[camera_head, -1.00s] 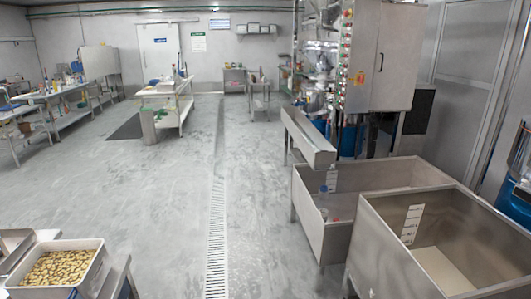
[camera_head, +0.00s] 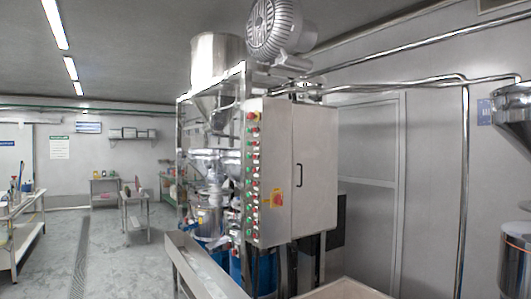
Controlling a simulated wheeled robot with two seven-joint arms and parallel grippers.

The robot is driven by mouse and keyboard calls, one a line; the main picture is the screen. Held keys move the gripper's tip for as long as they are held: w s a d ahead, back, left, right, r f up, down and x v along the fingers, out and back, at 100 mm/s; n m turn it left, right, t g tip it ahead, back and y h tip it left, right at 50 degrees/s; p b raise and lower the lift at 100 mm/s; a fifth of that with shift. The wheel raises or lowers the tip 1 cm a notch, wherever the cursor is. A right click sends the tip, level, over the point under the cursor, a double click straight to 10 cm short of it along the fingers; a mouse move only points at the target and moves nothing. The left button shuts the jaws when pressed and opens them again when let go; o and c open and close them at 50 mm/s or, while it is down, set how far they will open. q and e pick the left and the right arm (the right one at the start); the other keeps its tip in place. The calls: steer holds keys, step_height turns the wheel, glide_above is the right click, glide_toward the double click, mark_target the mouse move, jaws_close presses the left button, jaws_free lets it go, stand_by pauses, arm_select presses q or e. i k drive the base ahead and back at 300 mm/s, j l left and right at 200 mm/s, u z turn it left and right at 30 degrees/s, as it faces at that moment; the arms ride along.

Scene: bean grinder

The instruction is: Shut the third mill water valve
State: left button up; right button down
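A steel mill machine (camera_head: 215,165) stands in the middle of the head view, with a hopper (camera_head: 216,62) and a large motor (camera_head: 274,28) on top. Its control cabinet (camera_head: 314,170) has a column of red and green buttons (camera_head: 250,165) and a red and yellow switch (camera_head: 277,198). At the right edge another funnel-shaped steel vessel (camera_head: 512,115) stands above a cylindrical container (camera_head: 515,260). I cannot make out which part is the third mill water valve. Neither of my grippers is in view.
Steel pipes (camera_head: 400,87) run along the right wall, and one drops to the floor. A steel trough (camera_head: 195,262) and a basin rim (camera_head: 345,288) block the lower middle. Floor (camera_head: 110,250) is open at the left, near a work table (camera_head: 20,225).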

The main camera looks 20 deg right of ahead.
mark_target(311, 98)
steer(key=i+j+z, duration=0.1)
steer(key=i+z, duration=0.3)
steer(key=i+j+z, duration=0.25)
steer(key=i+z, duration=0.2)
steer(key=i+j+z, duration=0.4)
steer(key=i, duration=0.1)
